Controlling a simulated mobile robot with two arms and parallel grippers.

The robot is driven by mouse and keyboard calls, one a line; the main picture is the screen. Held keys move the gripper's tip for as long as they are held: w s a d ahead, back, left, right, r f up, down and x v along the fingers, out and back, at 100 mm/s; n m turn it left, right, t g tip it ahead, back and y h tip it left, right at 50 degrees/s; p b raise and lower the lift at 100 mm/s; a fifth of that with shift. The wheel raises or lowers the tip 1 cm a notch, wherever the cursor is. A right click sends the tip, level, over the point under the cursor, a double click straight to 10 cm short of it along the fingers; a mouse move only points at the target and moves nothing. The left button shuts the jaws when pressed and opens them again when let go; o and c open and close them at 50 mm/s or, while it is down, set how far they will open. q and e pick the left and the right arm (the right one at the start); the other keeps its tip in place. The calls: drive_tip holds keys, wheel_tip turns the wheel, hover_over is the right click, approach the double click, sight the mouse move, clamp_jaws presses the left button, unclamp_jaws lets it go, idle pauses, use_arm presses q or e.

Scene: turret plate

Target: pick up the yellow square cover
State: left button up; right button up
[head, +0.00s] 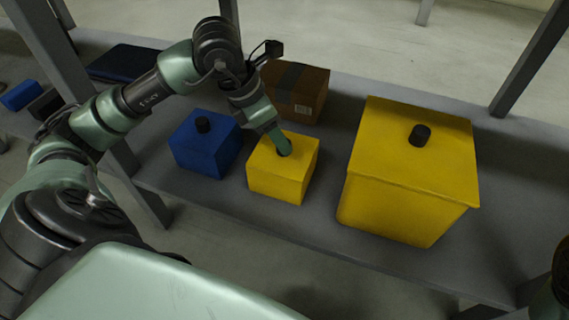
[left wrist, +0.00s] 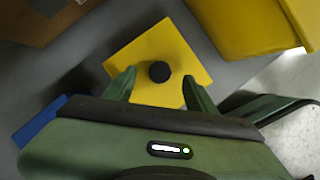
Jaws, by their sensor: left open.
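A small yellow square box with a yellow square cover (head: 301,151) sits on the grey shelf, and the cover also shows in the left wrist view (left wrist: 165,48). A round black knob (left wrist: 159,71) stands at the middle of the cover. My left gripper (head: 283,150) is open over the cover, pointing down. In the left wrist view its two fingers (left wrist: 160,88) are on either side of the knob, with gaps between them and it. In the head view the fingers partly hide the knob. A dark part at the lower right edge of the head view shows no jaws.
A large yellow box (head: 390,208) with a black knob stands to the right. A blue box (head: 205,150) with a black knob stands close on the left. A cardboard box (head: 312,90) stands behind. The grey shelf (head: 260,219) has a post at its back right.

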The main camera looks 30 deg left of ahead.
sight(284, 161)
use_arm(q)
drive_tip(key=b+x, duration=0.1)
drive_tip(key=x, duration=0.2)
drive_tip(key=shift+f, duration=0.1)
clamp_jaws()
idle(1.4)
